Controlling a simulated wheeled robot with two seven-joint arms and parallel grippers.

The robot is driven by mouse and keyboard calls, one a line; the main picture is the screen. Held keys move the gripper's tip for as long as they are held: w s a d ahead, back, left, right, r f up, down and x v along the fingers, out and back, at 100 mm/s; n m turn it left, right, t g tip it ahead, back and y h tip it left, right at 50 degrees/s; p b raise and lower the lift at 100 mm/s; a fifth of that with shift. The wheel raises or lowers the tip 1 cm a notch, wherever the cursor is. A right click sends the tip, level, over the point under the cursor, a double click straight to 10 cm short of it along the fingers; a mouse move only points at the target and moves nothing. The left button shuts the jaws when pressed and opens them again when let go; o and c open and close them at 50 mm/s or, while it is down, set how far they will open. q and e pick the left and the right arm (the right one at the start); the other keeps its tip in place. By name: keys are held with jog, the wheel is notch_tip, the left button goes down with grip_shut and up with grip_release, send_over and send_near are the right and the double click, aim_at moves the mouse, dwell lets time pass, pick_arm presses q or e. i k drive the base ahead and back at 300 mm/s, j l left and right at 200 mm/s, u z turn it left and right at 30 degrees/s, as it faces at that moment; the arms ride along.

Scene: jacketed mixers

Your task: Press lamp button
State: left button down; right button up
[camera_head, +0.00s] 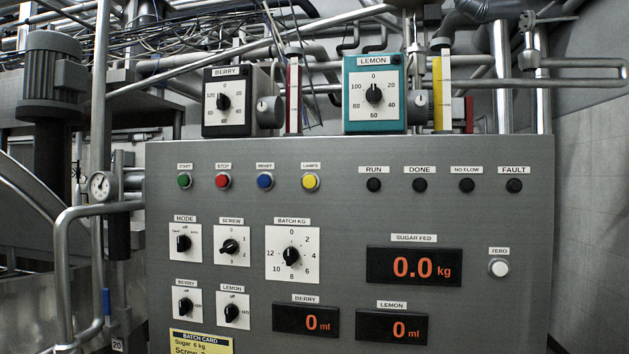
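The lamp button is a yellow push button (310,182) labelled "LAMPS" on the upper part of the grey control panel (340,225). It is the rightmost of a row of coloured buttons, beside the blue reset button (265,181), the red stop button (223,181) and the green start button (184,181). To its right, the run lamp (374,185), done lamp (420,185), no flow lamp (466,185) and fault lamp (514,185) are all dark. Neither of my grippers is in view.
Below the buttons are several knobs, such as the batch dial (291,255), and the sugar display (413,267) reading 0.0 kg. The berry box (229,101) and lemon box (374,94) stand above the panel. Pipes (75,230) run along the left. The space before the panel looks clear.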

aim_at(309, 181)
jog(key=i+l+u, duration=0.1)
jog(key=i+l, duration=0.15)
jog(key=i+l+u, duration=0.1)
jog(key=l, duration=0.3)
jog(key=i+l+u, duration=0.15)
jog(key=i+l, duration=0.15)
jog(key=l, duration=0.1)
